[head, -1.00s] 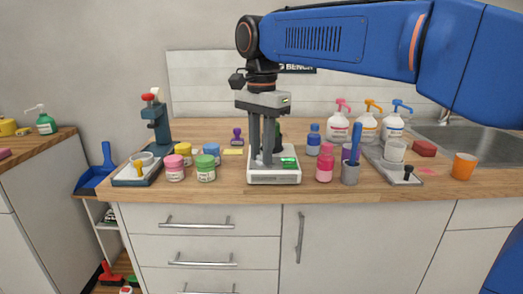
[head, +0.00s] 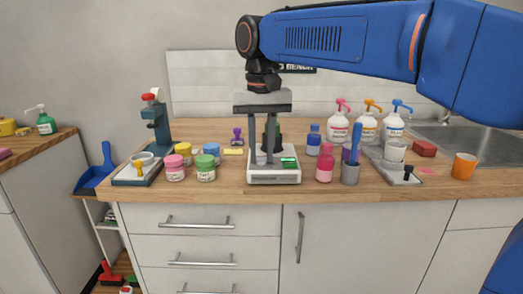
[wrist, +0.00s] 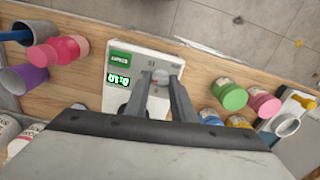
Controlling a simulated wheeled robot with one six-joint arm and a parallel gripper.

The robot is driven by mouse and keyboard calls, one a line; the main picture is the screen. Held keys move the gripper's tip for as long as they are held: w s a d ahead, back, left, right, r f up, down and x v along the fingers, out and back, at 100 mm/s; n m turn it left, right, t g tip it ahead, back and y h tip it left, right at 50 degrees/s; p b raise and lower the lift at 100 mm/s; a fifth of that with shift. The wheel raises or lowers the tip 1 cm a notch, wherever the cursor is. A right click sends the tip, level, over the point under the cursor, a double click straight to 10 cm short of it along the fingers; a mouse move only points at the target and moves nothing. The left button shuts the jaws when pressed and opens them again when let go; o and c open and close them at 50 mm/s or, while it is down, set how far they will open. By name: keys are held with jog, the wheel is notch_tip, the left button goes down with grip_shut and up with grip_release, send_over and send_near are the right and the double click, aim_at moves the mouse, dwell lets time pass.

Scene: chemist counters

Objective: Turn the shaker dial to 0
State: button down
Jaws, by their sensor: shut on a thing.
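The shaker (head: 273,180) is a low white device with a lit green display (head: 289,162), standing on the wooden counter. In the wrist view its white body (wrist: 113,100) carries a green label and a display (wrist: 118,79) whose digits I cannot read surely. The pale round dial (wrist: 160,77) is between my fingertips. My gripper (head: 261,160) points straight down over the left part of the shaker and is shut on the dial; it also shows in the wrist view (wrist: 161,80). The fingers partly hide the dial and its marks.
Pink, green, yellow and blue-lidded jars (head: 205,170) stand left of the shaker. A pink bottle (head: 325,163) and a grey cup (head: 350,175) with a blue-handled tool stand close on its right. Pump bottles (head: 365,128) stand behind, right. The counter's front edge is close.

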jog(key=n, duration=0.4)
jog(key=shift+n, duration=0.3)
jog(key=n, duration=0.3)
jog(key=shift+n, duration=0.3)
jog(key=n, duration=0.4)
jog(key=shift+n, duration=2.1)
jog(key=c, duration=1.5)
grip_release()
jog(key=shift+r, duration=0.1)
